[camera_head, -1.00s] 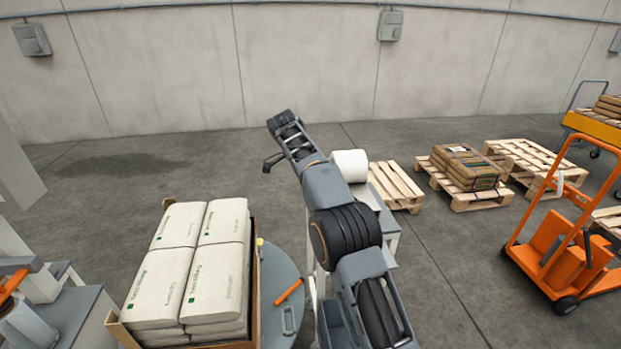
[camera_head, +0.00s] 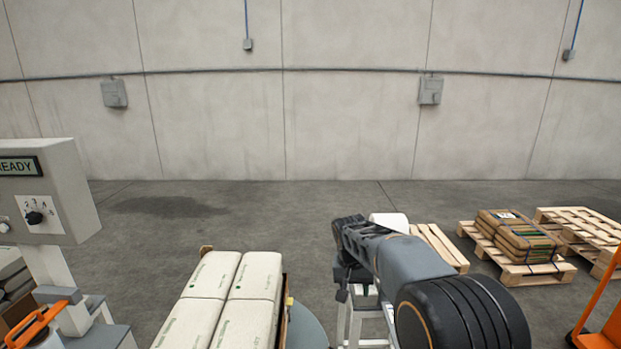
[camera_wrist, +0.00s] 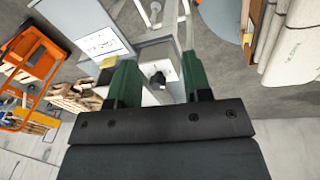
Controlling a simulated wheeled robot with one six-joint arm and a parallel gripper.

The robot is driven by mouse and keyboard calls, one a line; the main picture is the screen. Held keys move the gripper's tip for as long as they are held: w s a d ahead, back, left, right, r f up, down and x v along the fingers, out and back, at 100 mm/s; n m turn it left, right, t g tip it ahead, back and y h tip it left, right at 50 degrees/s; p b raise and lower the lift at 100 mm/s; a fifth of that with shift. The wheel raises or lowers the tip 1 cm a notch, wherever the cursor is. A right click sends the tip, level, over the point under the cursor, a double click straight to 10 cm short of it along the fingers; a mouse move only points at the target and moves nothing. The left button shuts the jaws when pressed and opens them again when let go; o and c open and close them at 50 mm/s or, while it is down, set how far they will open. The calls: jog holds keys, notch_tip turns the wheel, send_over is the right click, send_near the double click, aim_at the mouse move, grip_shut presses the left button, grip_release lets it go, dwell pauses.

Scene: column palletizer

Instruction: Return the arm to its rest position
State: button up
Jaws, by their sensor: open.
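My arm (camera_head: 405,262) reaches forward at the lower right of the head view, with its wrist end bent downward beside a white roll (camera_head: 389,222). My gripper (camera_wrist: 159,62) shows in the wrist view with its two green fingers spread apart. It is open and nothing is between the fingers. Beyond them are a light stand and grey floor, apart from the fingers as far as I can tell. In the head view the fingers themselves are hard to make out.
A control box (camera_head: 40,190) reading "READY" is at the far left. Wooden pallets (camera_head: 440,248), one with strapped brown sacks (camera_head: 517,235), and an orange cart (camera_head: 600,330) are at right. Floor behind is clear.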

jog(key=s+d+r+n+t, duration=0.1)
jog(key=s+d, duration=0.1)
jog(key=s, duration=0.9)
jog(key=s+d+r+n+t+y, duration=0.1)
jog(key=s+d+t, duration=0.1)
jog(key=s, duration=1)
jog(key=shift+s+d, duration=0.2)
jog(key=shift+d, duration=0.25)
